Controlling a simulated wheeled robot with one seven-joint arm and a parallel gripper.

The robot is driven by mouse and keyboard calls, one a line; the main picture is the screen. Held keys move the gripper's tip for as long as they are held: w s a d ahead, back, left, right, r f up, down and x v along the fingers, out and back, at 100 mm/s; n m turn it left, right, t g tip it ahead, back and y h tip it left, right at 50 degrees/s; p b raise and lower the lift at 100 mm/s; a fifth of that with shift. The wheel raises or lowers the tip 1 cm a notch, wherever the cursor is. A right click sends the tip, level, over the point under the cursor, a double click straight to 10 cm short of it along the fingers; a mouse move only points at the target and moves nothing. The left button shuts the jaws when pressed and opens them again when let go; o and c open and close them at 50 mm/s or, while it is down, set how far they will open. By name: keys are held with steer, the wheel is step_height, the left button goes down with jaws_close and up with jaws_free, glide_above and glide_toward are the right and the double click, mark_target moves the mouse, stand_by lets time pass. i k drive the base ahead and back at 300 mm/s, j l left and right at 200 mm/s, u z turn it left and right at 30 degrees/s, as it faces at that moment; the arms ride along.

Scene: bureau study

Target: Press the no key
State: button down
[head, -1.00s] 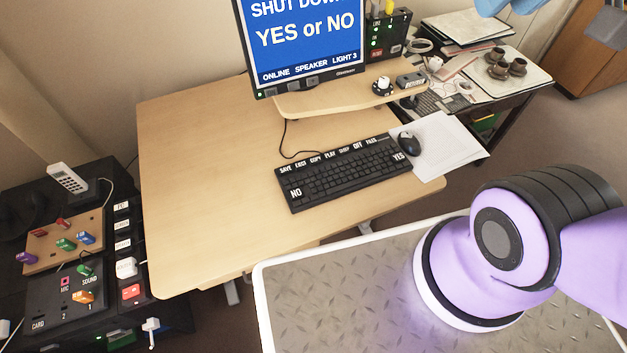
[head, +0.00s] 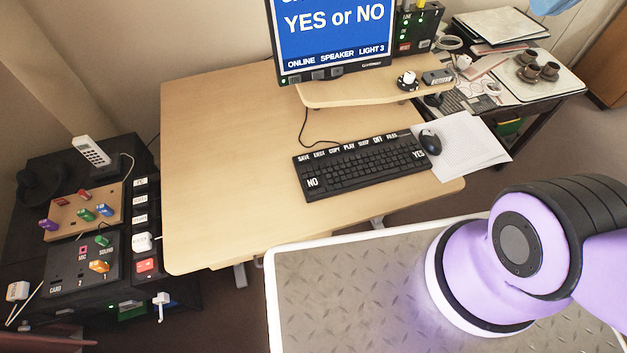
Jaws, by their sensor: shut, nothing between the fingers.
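The no key (head: 313,183) is a dark key with white NO lettering at the front left corner of the black keyboard (head: 360,168). The yes key (head: 418,154) is at the keyboard's right end. The keyboard lies on the light wooden desk (head: 225,190), and nothing covers the no key. A monitor (head: 333,40) behind it shows "YES or NO" on blue. My gripper is outside the picture; only my purple arm links show at the right, well apart from the keyboard.
A mouse (head: 430,142) sits on white paper (head: 465,150) right of the keyboard. A raised wooden shelf (head: 350,96) is behind it. A black cabinet with switches (head: 82,262) stands left of the desk. The desk is bare left of the keyboard.

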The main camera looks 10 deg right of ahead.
mark_target(314, 182)
steer(key=u, duration=2)
steer(key=k+l, duration=0.9)
steer(key=l, duration=0.25)
